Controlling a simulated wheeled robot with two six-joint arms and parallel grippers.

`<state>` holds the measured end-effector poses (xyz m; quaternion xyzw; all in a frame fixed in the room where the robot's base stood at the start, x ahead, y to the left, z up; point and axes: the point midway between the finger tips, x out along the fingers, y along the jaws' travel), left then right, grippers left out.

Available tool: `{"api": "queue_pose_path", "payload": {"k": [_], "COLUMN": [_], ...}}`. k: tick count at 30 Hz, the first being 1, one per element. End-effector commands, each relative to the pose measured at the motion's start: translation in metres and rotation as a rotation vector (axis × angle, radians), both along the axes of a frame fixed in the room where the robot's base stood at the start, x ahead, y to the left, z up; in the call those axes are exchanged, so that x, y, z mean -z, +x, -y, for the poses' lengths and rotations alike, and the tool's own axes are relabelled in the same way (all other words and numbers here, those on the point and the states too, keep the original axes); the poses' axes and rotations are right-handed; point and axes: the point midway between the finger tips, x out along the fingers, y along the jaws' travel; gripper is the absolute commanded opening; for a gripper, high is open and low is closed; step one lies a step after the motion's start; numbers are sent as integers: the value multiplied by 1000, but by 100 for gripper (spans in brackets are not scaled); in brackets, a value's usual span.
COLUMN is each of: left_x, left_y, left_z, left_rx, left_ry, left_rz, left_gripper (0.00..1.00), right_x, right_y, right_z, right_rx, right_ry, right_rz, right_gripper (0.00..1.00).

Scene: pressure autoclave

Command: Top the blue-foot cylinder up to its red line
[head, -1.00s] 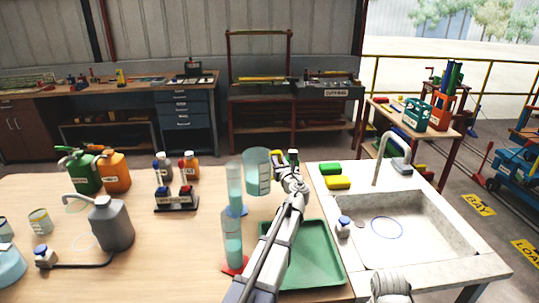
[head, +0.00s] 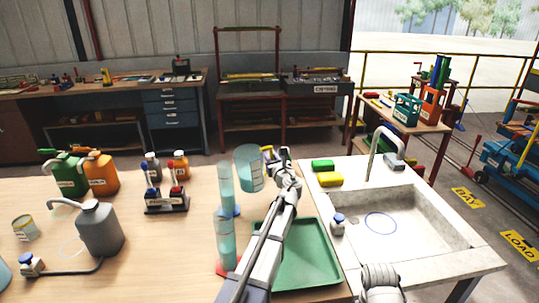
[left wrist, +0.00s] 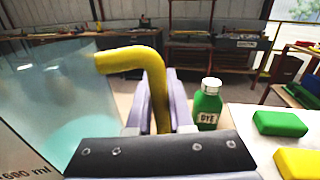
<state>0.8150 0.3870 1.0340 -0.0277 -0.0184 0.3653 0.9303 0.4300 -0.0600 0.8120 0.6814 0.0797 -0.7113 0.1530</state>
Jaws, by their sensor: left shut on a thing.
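The blue-foot cylinder (head: 227,184) stands upright on the bench, tall and clear with a pale teal tint. Its red line is too small to make out. The red-foot cylinder (head: 225,246) stands just in front of it. My left gripper (head: 284,156) is shut on the yellow handle (left wrist: 155,62) of a clear jug (head: 249,169). The jug is held in the air just right of the blue-foot cylinder's top, tilted slightly toward it. In the left wrist view the jug (left wrist: 45,110) shows teal liquid inside. My right gripper is out of view.
A green tray (head: 305,262) lies under my left arm. A sink (head: 410,222), green sponge (head: 322,164) and yellow sponge (head: 329,179) are at right. A green dye bottle (left wrist: 208,104) stands beyond the gripper.

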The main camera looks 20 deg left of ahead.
Motion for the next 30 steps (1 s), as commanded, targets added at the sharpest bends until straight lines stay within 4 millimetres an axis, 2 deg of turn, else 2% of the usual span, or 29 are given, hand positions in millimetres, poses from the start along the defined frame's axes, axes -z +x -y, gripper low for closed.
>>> {"api": "queue_pose_path", "payload": {"k": [30], "left_x": [-42], "left_y": [-11], "left_z": [-8], "left_rx": [0], "left_ry": [-112], "left_rz": [156], "left_gripper": [0], "right_x": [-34], "right_y": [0], "right_z": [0], "right_rx": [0], "right_ry": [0], "right_rz": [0], "right_gripper": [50]}}
